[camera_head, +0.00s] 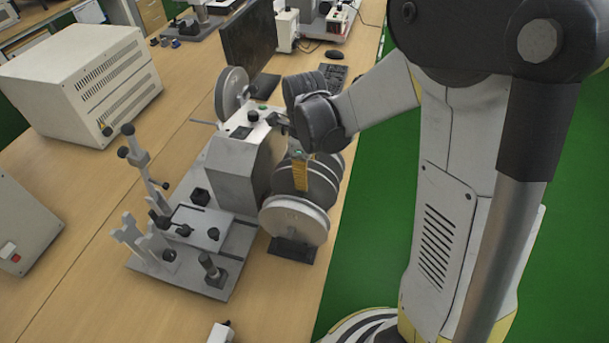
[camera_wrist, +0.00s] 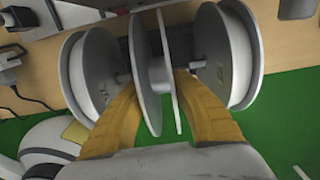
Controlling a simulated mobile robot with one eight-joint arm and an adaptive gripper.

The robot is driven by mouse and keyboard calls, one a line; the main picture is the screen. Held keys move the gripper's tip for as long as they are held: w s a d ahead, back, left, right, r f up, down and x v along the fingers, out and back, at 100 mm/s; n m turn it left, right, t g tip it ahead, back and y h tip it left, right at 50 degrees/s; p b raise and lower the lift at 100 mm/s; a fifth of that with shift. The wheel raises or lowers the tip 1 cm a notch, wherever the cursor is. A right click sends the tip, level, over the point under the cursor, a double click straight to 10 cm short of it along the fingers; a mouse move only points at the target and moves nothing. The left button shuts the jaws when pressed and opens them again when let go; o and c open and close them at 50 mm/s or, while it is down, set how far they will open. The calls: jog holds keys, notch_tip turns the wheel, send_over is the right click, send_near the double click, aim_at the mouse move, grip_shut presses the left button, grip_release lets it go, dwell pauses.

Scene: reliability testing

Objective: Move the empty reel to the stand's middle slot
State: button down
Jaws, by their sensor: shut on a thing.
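The empty reel (camera_wrist: 143,75) is grey with thin flanges and stands upright between two other reels in the wrist view. My gripper (camera_wrist: 156,85) is shut on it, with one yellow finger on each side. In the head view my gripper (camera_head: 301,172) reaches down over the reels, and the held reel (camera_head: 318,186) is partly hidden by it. The stand (camera_head: 292,250) shows only as a dark base under the nearest reel. I cannot tell whether the held reel rests in the middle slot.
A reel flanks the held one on the left (camera_wrist: 92,75) and another on the right (camera_wrist: 228,55), both close to my fingers. A grey machine (camera_head: 240,165) with its own reel (camera_head: 232,92) stands just left. A beige box (camera_head: 85,80) sits farther left. Bare table lies in front.

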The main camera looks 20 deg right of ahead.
jog(key=shift+f, duration=0.15)
jog(key=shift+f+b, duration=0.65)
jog(key=shift+f, duration=0.1)
jog(key=shift+f+b, duration=0.25)
jog(key=shift+b, duration=0.1)
dwell(0.4)
jog(key=c, duration=0.5)
grip_release()
jog(key=shift+r, duration=0.15)
